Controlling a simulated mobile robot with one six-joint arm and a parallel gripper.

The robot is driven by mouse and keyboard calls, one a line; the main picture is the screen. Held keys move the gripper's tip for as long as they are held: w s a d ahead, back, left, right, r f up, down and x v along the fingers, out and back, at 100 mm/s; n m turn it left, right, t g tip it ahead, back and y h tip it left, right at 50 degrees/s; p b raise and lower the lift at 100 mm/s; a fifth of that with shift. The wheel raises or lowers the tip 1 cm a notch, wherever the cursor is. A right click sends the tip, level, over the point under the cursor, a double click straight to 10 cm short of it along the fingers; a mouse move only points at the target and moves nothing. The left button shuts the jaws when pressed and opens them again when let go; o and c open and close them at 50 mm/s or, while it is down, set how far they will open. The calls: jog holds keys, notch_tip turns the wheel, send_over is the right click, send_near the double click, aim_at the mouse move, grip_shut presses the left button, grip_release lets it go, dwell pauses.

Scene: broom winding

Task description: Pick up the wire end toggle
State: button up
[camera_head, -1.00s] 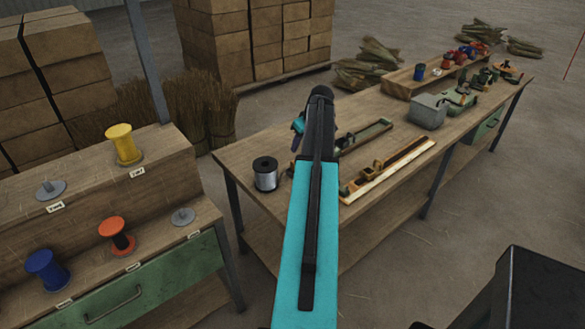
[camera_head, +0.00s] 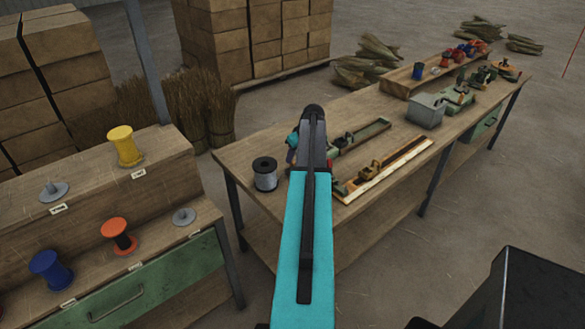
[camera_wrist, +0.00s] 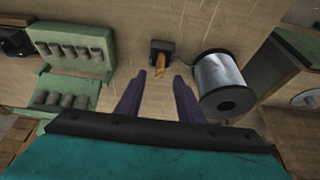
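A small orange-brown wooden toggle (camera_wrist: 160,68) shows in the wrist view, at a small dark block (camera_wrist: 163,47) on the bench, and I take it for the wire end toggle. A spool of silvery wire (camera_wrist: 220,82) stands right of it; it also shows in the head view (camera_head: 265,174). My gripper (camera_wrist: 160,76) is open, its two purple fingers apart with the toggle ahead in line with the gap. Nothing is between the fingers. In the head view my arm hides the toggle.
A green rack with several dark pegs (camera_wrist: 72,50) lies to the left in the wrist view, and a green-edged fixture (camera_wrist: 285,60) to the right. In the head view, coloured spools stand on a stepped stand (camera_head: 85,190) at left, and a grey box (camera_head: 425,110) sits farther along the bench.

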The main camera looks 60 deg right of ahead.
aim_at(293, 162)
jog(key=shift+p+x, duration=1.25)
jog(key=shift+x, duration=0.15)
jog(key=shift+p+x, duration=0.35)
jog(key=shift+x, duration=0.85)
jog(key=shift+s, duration=0.2)
grip_shut()
